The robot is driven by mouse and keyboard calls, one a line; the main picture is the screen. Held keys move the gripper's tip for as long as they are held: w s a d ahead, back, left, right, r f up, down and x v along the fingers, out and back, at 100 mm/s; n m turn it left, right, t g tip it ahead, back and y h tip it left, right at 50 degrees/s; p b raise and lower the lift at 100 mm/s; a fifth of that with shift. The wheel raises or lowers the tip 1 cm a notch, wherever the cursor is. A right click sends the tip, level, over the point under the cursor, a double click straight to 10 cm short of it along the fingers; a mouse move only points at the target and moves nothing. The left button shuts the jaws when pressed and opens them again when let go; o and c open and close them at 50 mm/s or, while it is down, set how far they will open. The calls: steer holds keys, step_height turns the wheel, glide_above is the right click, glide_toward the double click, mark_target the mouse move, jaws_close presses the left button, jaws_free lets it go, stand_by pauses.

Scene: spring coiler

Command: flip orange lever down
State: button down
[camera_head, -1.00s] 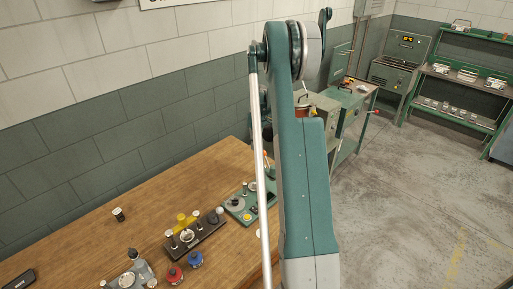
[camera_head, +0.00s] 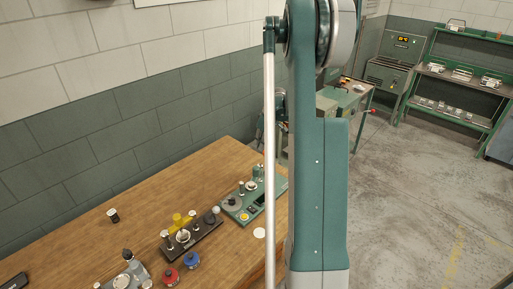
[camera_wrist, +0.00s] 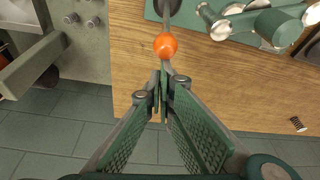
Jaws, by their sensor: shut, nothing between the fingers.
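The orange lever shows in the wrist view as a round orange knob (camera_wrist: 165,45) on a thin grey stem, just beyond my fingertips. The stem runs up toward a green base plate (camera_wrist: 190,14) on the wooden table. My gripper (camera_wrist: 162,84) is shut and empty, its green fingertips together just below the knob in the picture. I cannot tell whether the tips touch the knob. In the head view my arm hides the lever and the gripper.
The wooden table (camera_head: 150,185) bears a green device (camera_head: 243,208), a dark stand with yellow parts (camera_head: 190,238), and red and blue knobbed pieces. In the wrist view a grey-green cabinet (camera_wrist: 80,38) stands at the left, with a gap and tiled floor beside the table edge.

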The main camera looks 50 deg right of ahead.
mark_target(267, 152)
steer(key=shift+s+r+t+b, duration=0.2)
steer(key=shift+s+t+b, duration=0.75)
steer(key=shift+s, duration=0.55)
steer(key=shift+s+r+t+b, duration=0.15)
steer(key=shift+s+t+b, duration=0.8)
steer(key=shift+s, duration=0.55)
steer(key=shift+s+r+t+b, duration=0.2)
steer(key=shift+s+t+b, duration=0.6)
steer(key=shift+s+t, duration=0.5)
steer(key=shift+g, duration=0.3)
steer(key=shift+s+f+b, duration=0.2)
steer(key=shift+s+b, duration=0.1)
steer(key=shift+s, duration=0.5)
steer(key=shift+s+f+b, duration=0.2)
steer(key=shift+s+b, duration=0.1)
steer(key=shift+s, duration=0.5)
steer(key=shift+s+f+b, duration=0.2)
steer(key=shift+s+b, duration=0.1)
steer(key=shift+s, duration=0.5)
steer(key=shift+a, duration=0.1)
steer(key=w+r+p, duration=0.1)
steer(key=w+r, duration=0.2)
steer(key=r, duration=0.1)
steer(key=s+r, duration=0.4)
steer(key=s, duration=0.4)
steer(key=shift+p, duration=0.3)
